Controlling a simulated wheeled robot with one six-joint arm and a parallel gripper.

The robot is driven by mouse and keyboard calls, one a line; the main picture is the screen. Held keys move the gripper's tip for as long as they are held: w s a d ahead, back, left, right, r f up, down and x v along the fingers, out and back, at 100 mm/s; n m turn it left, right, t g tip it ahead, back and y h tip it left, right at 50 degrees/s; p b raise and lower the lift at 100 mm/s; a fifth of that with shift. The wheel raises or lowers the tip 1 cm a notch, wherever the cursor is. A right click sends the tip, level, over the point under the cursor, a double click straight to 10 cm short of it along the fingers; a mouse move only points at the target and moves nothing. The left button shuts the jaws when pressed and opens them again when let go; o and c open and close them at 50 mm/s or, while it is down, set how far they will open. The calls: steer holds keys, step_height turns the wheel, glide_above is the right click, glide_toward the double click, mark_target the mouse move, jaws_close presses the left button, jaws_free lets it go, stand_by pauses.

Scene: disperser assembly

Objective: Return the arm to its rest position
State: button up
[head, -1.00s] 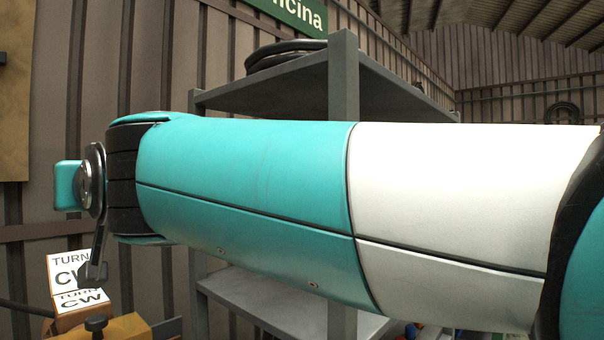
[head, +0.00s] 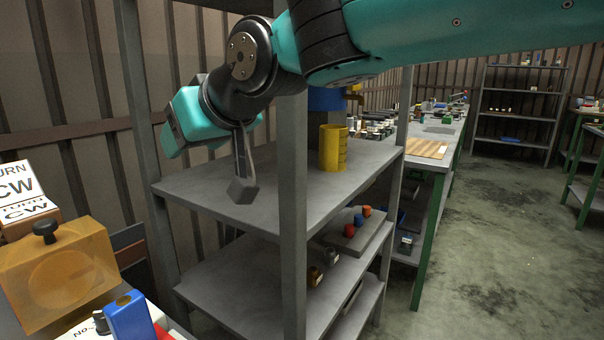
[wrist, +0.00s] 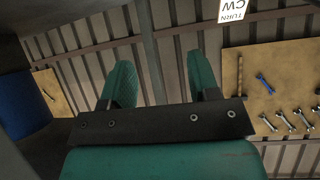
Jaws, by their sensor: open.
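In the wrist view my gripper (wrist: 160,72) shows two green fingers standing well apart. Nothing shows between them except the ribbed wall behind.
A yellow cylinder (head: 332,148) stands on the shelf's upper visible board. An orange box (head: 58,275) with a black knob and a blue block (head: 130,318) are at lower left. A workbench (head: 452,150) stands beyond the shelf. The floor (head: 480,240) at right is open.

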steer(key=s+d+f+m+g+h, duration=0.1)
steer(key=s+d+f+h, duration=0.2)
steer(key=d, duration=0.6)
steer(key=s+d+f+g, duration=0.2)
steer(key=d+f, duration=0.3)
steer(key=d, duration=0.3)
steer(key=s+d+f+m+g+h, duration=0.1)
steer(key=s+d+f+g, duration=0.1)
steer(key=s+d+f, duration=0.4)
steer(key=s+d+f+m+g+h, duration=0.1)
steer(key=s+d+f+g, duration=0.15)
steer(key=s+d, duration=0.6)
step_height(320, 180, up, 14)
steer(key=s+a+p, duration=0.1)
steer(key=p, duration=1.2)
steer(key=shift+a+f+p, duration=0.2)
steer(key=shift+p, duration=0.15)
steer(key=shift+s+t, duration=0.1)
steer(key=shift+t, duration=0.15)
